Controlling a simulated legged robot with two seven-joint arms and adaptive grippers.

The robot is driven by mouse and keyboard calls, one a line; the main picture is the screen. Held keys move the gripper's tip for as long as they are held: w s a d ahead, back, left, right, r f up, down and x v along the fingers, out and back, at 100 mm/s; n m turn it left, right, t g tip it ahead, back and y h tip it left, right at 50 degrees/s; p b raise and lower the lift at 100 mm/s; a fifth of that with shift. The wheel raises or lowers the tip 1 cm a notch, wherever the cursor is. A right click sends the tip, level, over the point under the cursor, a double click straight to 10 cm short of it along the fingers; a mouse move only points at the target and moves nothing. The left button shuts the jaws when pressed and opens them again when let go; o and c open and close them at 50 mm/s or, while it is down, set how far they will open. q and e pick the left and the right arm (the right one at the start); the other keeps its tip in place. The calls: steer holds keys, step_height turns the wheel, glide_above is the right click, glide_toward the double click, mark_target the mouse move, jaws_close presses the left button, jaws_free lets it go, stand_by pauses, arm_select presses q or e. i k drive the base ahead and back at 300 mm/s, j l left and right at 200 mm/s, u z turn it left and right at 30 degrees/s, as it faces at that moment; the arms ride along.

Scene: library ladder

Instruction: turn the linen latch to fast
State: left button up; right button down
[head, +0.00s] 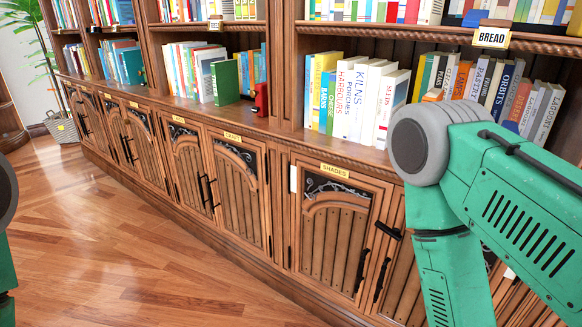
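No label reading "linen" is legible, so I cannot tell which latch is the linen one. A black latch bar (388,230) sits tilted at the upper right of the cabinet door labelled "SHADES" (322,235), close to my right arm. My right arm crosses the right side of the view and hides part of the cabinet doors there. Its gripper is out of the frame. Only a small part of my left arm shows at the left edge, and its gripper is out of the frame too.
Wooden cabinets (240,200) with black handles run along the wall under shelves of books (365,95). A red object (261,99) stands on the ledge. A potted plant (62,128) is at the far left. The wooden floor (130,250) in front is clear.

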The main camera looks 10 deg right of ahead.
mark_target(395, 233)
steer(key=i+j+z, duration=0.15)
steer(key=z, duration=0.2)
steer(key=i+j+z, duration=0.25)
steer(key=z, duration=0.15)
steer(key=i+j+z, duration=0.15)
steer(key=j+z, duration=0.2)
